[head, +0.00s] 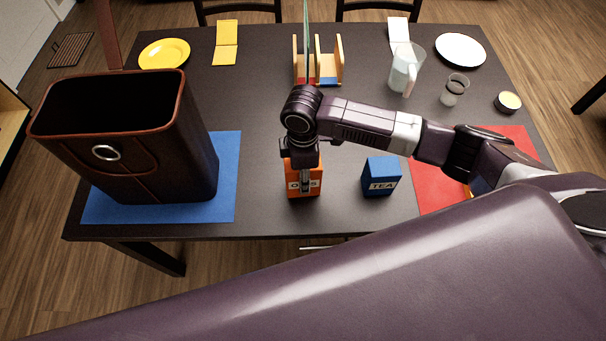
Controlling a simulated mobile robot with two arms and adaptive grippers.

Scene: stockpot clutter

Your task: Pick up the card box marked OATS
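The orange card box marked OATS (292,187) stands upright near the table's front edge, or so close to the table that I see no gap. My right gripper (304,178) points down over it. One finger lies across the box's front face and covers the middle letters of its label. The other finger is hidden behind the box, so I cannot tell whether the fingers press on it. My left gripper is not in view.
A blue TEA box (381,178) stands just right of the OATS box. A large dark brown bag (165,150) stands on a blue mat (228,175) at left. A red mat (432,190) lies under my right arm. A pitcher (404,70) and glass (454,88) stand behind.

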